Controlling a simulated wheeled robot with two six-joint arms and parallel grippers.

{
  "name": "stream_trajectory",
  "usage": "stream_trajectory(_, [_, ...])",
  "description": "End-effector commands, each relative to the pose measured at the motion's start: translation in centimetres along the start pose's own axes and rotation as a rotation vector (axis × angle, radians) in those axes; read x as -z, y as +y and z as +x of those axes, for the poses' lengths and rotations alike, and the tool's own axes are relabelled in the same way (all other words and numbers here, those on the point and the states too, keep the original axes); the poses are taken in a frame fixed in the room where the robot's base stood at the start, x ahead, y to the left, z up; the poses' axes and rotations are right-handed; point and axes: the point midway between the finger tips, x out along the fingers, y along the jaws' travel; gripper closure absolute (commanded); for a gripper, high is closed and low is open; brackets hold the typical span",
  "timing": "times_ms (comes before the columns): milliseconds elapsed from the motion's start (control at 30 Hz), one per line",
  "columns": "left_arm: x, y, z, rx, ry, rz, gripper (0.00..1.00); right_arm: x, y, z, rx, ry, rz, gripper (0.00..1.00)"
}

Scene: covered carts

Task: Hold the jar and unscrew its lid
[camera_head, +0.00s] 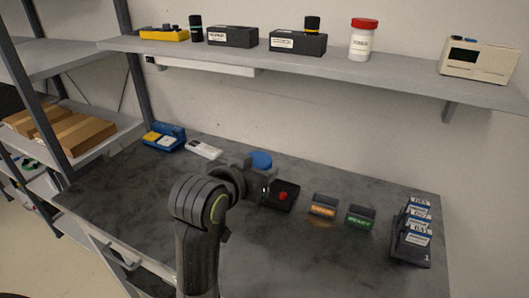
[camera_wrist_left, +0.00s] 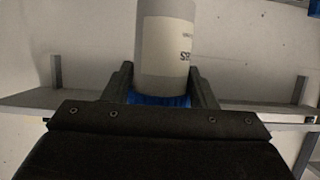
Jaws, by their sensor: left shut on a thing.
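A jar with a pale grey-white body and a printed label (camera_wrist_left: 165,50) fills the middle of the left wrist view. Its blue lid (camera_wrist_left: 160,99) shows below the body there, and the lid's top also shows in the head view (camera_head: 260,160). My left gripper (camera_wrist_left: 162,85) has one finger on each side of the jar, close to the lid, and is shut on it. In the head view the left gripper (camera_head: 256,172) is over the middle of the table and hides most of the jar's body. My right gripper is not in view.
A black tray with a red button (camera_head: 282,196), an orange-lit block (camera_head: 323,205), a green block (camera_head: 360,216) and a rack of labelled cards (camera_head: 412,235) stand to the right. A shelf (camera_head: 390,75) above holds a red-lidded jar (camera_head: 363,40). The table's front right is clear.

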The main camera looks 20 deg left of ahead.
Motion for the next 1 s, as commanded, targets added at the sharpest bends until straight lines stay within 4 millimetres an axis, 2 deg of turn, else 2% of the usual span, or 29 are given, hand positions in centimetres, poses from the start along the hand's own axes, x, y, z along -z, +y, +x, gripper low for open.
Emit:
stream_trajectory(567, [-6.9, 4.9, 0.8, -0.436, -0.004, 0.178, 0.89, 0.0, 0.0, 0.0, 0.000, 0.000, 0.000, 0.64])
stream_trajectory(1000, [-12.9, 9.5, 1.5, -0.836, -0.002, 0.338, 0.89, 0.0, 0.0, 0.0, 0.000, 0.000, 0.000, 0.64])
